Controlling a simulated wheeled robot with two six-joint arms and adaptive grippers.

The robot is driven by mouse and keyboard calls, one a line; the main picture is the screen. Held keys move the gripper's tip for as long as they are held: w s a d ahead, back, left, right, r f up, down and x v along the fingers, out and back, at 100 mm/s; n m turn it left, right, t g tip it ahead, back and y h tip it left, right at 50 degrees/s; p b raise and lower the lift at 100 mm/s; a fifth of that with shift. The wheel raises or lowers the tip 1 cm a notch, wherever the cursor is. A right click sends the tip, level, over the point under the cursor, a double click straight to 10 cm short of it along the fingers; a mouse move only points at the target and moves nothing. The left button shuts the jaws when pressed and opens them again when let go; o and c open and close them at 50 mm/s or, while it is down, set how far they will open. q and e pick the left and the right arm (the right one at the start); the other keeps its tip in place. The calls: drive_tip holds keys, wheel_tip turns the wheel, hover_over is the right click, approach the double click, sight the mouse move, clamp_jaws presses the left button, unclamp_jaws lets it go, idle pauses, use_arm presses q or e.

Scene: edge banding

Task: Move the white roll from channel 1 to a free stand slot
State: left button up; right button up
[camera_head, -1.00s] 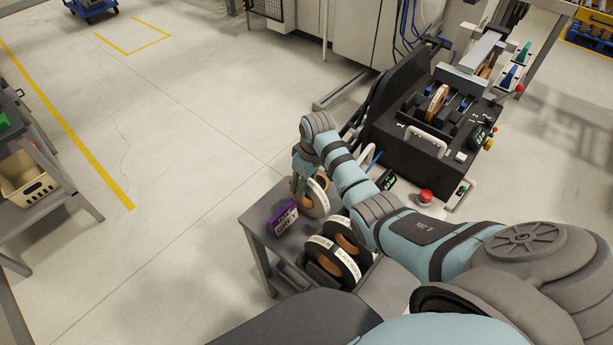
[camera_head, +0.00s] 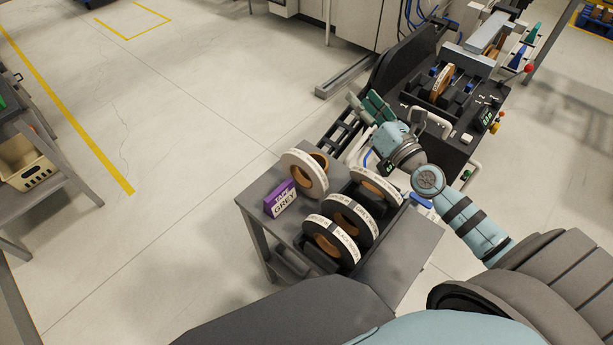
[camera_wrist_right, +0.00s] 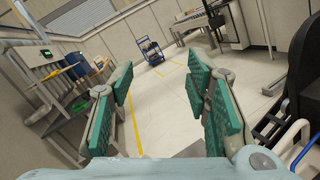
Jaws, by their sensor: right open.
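A white-edged roll with a brown core (camera_head: 303,177) stands at the table's far left corner, beside a purple box. Another pale roll (camera_head: 378,186) sits at the back of the dark stand (camera_head: 318,206) on the table. A wood-brown roll (camera_head: 443,80) stands in a channel of the black machine. My right gripper (camera_head: 366,103) is open and empty above the rail beside the machine; its spread green fingers show in the right wrist view (camera_wrist_right: 160,95). My left gripper is out of view.
The purple box (camera_head: 281,199), labelled GREY, stands on the grey table (camera_head: 395,265). The black machine (camera_head: 440,122) with buttons and a white handle is right of my right gripper. A shelf with a beige basket (camera_head: 27,165) is at left. The floor between is clear.

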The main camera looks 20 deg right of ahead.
sight(304, 162)
drive_tip(key=s+a+f+n+g+y, duration=0.2)
drive_tip(key=s+a+f+n+g, duration=0.2)
drive_tip(key=f+n, duration=0.15)
drive_tip(key=s+a+f+n+g+y, duration=0.3)
drive_tip(key=s+a+f+n, duration=0.1)
drive_tip(key=f, duration=0.3)
drive_tip(key=shift+h, duration=0.3)
drive_tip(key=x, duration=0.2)
drive_tip(key=b+x, duration=0.1)
drive_tip(key=x, duration=0.2)
drive_tip(key=b+x, duration=0.1)
drive_tip(key=x, duration=0.2)
drive_tip(key=shift+d+f, duration=0.1)
drive_tip(key=shift+d, duration=0.3)
drive_tip(key=x, duration=0.3)
drive_tip(key=b+x, duration=0.1)
drive_tip(key=x, duration=0.1)
drive_tip(key=shift+w+a+f, duration=0.15)
drive_tip(key=shift+w+a, duration=0.05)
drive_tip(key=shift+a, duration=0.35)
drive_tip(key=shift+w, duration=0.25)
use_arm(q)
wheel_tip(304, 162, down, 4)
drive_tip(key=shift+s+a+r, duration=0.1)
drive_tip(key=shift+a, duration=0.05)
use_arm(e)
drive_tip(key=shift+s, duration=0.1)
clamp_jaws()
